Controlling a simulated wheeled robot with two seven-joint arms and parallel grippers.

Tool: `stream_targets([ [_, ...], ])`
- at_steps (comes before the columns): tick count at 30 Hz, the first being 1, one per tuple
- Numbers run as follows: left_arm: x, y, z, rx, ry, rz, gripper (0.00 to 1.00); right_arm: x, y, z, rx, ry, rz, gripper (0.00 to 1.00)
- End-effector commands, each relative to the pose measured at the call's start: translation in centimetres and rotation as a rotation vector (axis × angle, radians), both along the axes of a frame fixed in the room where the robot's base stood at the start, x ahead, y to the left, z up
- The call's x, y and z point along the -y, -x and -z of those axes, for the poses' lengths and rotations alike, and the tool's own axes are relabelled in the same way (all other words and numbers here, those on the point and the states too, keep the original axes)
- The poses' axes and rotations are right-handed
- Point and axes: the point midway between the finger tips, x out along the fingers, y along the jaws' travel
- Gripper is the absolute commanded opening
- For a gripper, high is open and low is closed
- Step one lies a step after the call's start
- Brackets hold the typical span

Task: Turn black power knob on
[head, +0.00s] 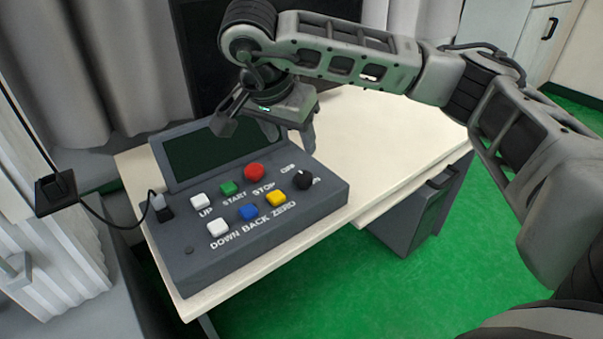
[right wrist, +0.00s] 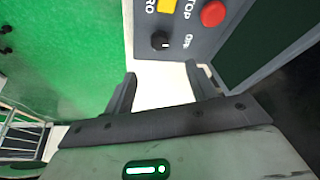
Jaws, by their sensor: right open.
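The black power knob (head: 303,180) sits at the right end of the grey control box, beside the OFF label. It also shows in the right wrist view (right wrist: 160,41), ahead of the fingers and slightly left of the gap's middle. My right gripper (head: 268,130) is above the back right part of the box, apart from the knob. In the right wrist view its two fingers (right wrist: 163,88) are spread with nothing between them. The control box (head: 200,270) stands on the cream table. My left gripper is in neither view.
Near the knob are a red STOP button (head: 254,172), a yellow ZERO button (head: 276,198), a blue button (head: 248,212), a green START button (head: 228,188) and two white buttons. A dark screen (head: 215,155) rises behind them. The cream table (head: 385,130) is clear to the right.

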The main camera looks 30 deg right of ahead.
Motion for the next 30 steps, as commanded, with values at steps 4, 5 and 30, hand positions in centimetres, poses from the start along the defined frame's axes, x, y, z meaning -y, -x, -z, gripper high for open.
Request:
stream_targets([
  [4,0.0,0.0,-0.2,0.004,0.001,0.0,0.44,1.3,-0.5,3.2,-0.005,0.0,0.004,0.57],
  [5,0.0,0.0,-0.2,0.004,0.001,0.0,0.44,1.5,-0.6,3.8,-0.004,0.0,0.004,0.57],
  [30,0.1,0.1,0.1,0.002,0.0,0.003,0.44,4.1,-2.1,11.2,0.001,-0.003,-0.001,0.57],
])
